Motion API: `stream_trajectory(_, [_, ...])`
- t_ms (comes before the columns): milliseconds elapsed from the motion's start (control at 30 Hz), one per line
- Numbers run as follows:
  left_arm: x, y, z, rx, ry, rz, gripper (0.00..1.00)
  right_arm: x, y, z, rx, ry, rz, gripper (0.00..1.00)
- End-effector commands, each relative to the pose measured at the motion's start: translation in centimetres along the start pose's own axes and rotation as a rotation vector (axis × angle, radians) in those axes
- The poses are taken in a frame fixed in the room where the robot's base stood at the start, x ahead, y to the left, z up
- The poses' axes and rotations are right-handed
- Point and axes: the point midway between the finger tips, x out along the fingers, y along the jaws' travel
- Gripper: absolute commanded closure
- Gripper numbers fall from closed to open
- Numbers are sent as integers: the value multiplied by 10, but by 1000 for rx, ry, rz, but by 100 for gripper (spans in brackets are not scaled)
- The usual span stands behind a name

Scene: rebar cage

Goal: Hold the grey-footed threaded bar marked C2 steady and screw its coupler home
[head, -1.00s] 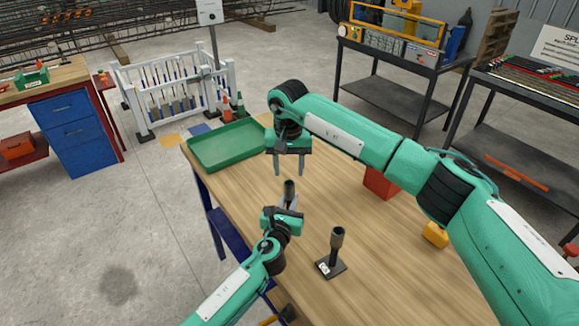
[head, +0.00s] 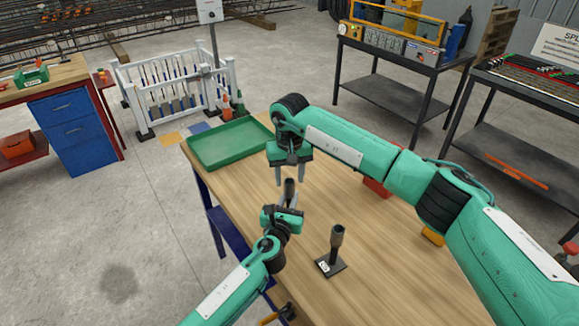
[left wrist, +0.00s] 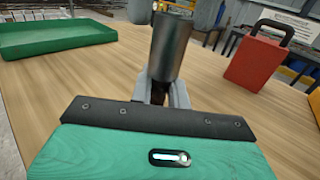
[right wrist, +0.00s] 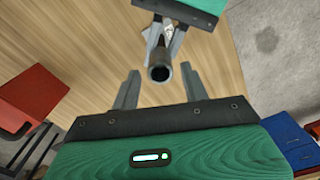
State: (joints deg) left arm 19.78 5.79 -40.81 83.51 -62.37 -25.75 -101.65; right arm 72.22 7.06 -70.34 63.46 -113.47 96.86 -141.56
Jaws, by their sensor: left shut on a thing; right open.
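A threaded bar stands upright with a dark grey coupler (head: 289,187) on top. My left gripper (head: 286,207) is shut on the bar below the coupler. In the left wrist view the coupler (left wrist: 171,45) rises above the left fingers (left wrist: 160,92). My right gripper (head: 288,178) is open and points down over the coupler. In the right wrist view the coupler's round open end (right wrist: 160,73) lies between the right fingertips, with space on both sides. A pale label shows beside the held bar; its mark is unreadable. The bar's foot is hidden.
A second bar with coupler (head: 337,240) stands on a dark, labelled square foot (head: 329,266) to the right. A green tray (head: 228,146) lies at the table's back left. A red box (left wrist: 254,64) and a yellow object (head: 432,237) are partly behind my right arm.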

Motion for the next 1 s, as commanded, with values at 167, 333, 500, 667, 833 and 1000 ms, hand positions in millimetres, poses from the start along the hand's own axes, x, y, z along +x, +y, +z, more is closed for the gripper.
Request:
stream_trajectory(167, [0, 0, 1, 0, -1, 0, 100, 28, -1, 1, -1, -2, -1, 55])
stream_trajectory(333, [0, 0, 1, 0, -1, 0, 100, 42, -1, 0, 0, -1, 0, 55])
stream_trajectory(500, [0, 0, 1, 0, -1, 0, 100, 45, 0, 0, 0, 0, 0, 55])
stream_trajectory(667, [0, 0, 1, 0, -1, 0, 100, 45, 0, 0, 0, 0, 0, 55])
stream_trajectory(833, [0, 0, 1, 0, -1, 0, 100, 45, 0, 0, 0, 0, 0, 84])
stream_trajectory(1000, [0, 0, 1, 0, -1, 0, 100, 45, 0, 0, 8, 0, 0, 99])
